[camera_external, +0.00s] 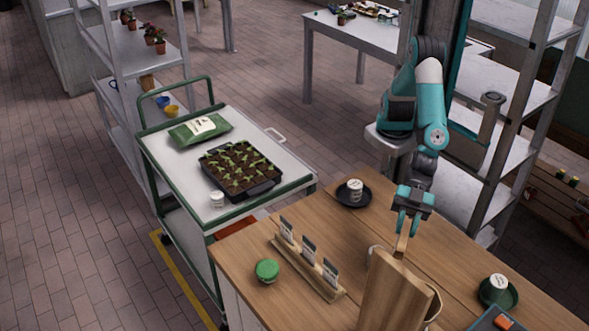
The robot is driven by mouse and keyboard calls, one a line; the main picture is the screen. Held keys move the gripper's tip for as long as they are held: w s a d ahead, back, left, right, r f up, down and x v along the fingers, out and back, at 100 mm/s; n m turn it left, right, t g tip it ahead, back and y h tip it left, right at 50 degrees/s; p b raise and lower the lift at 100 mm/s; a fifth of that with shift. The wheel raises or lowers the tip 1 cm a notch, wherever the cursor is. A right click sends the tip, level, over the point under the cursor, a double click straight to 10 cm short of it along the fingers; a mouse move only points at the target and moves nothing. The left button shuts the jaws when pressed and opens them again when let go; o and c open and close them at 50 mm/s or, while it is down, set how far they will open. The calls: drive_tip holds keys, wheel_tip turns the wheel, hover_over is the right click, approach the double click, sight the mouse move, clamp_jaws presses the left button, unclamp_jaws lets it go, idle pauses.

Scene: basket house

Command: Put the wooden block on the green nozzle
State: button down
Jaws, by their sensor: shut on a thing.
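My gripper (404,229) points down over the right part of the wooden table. It is shut on a small, narrow piece of light wood (402,245), which looks like the wooden block. The block's lower end is just at the top edge of a tall wooden panel (393,296); I cannot tell whether they touch. A round green thing (267,270) stands on the table to the left, well apart from my gripper. It is the likeliest green nozzle, but its shape is too small to be sure.
A wooden holder (308,268) with several label cards stands between the green thing and the panel. White cups stand on a black saucer (353,194) and a dark green saucer (498,292). A trolley (283,181) holds a seedling tray (240,169) and a green bag (201,130).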

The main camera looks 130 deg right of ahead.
drive_tip(key=s+a+f+n+g+y, duration=0.1)
drive_tip(key=s+a+f+n+y, duration=0.1)
drive_tip(key=s, duration=0.8)
drive_tip(key=w, duration=0.3)
drive_tip(key=w+d+r+m+h, duration=0.1)
drive_tip(key=w, duration=0.3)
drive_tip(key=w+d+r+m+t+h, duration=0.1)
drive_tip(key=w, duration=0.3)
drive_tip(key=shift+d+r, duration=0.15)
drive_tip(key=shift+d, duration=0.05)
drive_tip(key=w+d+r+h, duration=0.1)
drive_tip(key=w+d+r, duration=0.2)
drive_tip(key=w+d, duration=0.3)
drive_tip(key=w+d+r+m, duration=0.1)
drive_tip(key=w+d+r, duration=0.3)
drive_tip(key=w+d, duration=0.3)
drive_tip(key=w+d+r+m+t+h, duration=0.1)
drive_tip(key=w+d+r, duration=0.2)
drive_tip(key=w+d, duration=0.4)
drive_tip(key=w, duration=0.3)
drive_tip(key=shift+w+d+r+h, duration=0.15)
drive_tip(key=shift+w+d+h, duration=0.05)
drive_tip(key=shift+w+h, duration=0.15)
wheel_tip(320, 180, down, 16)
drive_tip(key=p, duration=0.3)
wheel_tip(320, 180, down, 4)
drive_tip(key=shift+r, duration=0.15)
